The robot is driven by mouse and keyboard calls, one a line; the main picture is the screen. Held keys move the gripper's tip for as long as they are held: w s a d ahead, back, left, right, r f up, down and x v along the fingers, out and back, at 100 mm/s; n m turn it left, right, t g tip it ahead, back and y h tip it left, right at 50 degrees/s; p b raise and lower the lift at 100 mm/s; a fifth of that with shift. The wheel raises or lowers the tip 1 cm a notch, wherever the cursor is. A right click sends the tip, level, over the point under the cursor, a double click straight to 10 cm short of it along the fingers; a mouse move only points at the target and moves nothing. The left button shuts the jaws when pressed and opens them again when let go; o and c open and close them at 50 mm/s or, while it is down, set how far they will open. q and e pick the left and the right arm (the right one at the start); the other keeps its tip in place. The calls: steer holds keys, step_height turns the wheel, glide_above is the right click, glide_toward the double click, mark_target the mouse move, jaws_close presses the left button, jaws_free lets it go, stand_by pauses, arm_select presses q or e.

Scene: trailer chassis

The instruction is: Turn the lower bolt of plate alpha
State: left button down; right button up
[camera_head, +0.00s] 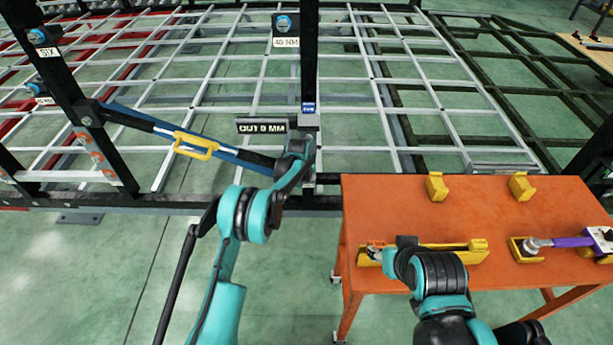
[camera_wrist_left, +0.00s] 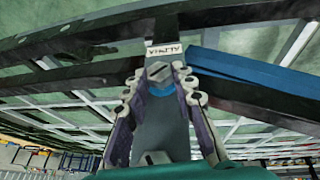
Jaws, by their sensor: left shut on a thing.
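Plate alpha shows in the left wrist view as a grey upright strip (camera_wrist_left: 164,122) beside an upside-down white ALPHA label (camera_wrist_left: 163,50). A slotted bolt head (camera_wrist_left: 158,72) with a blue collar sits at the label end. My left gripper (camera_wrist_left: 160,84) is shut on this bolt, its pale knobbed fingertips on either side. A second slotted bolt head (camera_wrist_left: 152,158) shows at the bottom of that view. In the head view my left gripper (camera_head: 300,150) is at the foot of the black post, hiding the bolt. My right gripper (camera_head: 378,250) is over the orange table; its fingers are unclear.
A blue strut with a yellow handle (camera_head: 195,146) slants down to the post. A dark OUT 0 MM sign (camera_head: 262,126) stands close above my left gripper. The orange table (camera_head: 400,200) carries yellow holders (camera_head: 437,186) and a purple-handled tool (camera_head: 570,242).

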arm_select(q)
steer(key=shift+s+d+y, duration=0.1)
steer(key=shift+y, duration=0.4)
steer(key=shift+f, duration=0.1)
steer(key=c, duration=1.2)
jaws_free()
steer(key=v, duration=1.2)
steer(key=shift+d, duration=0.15)
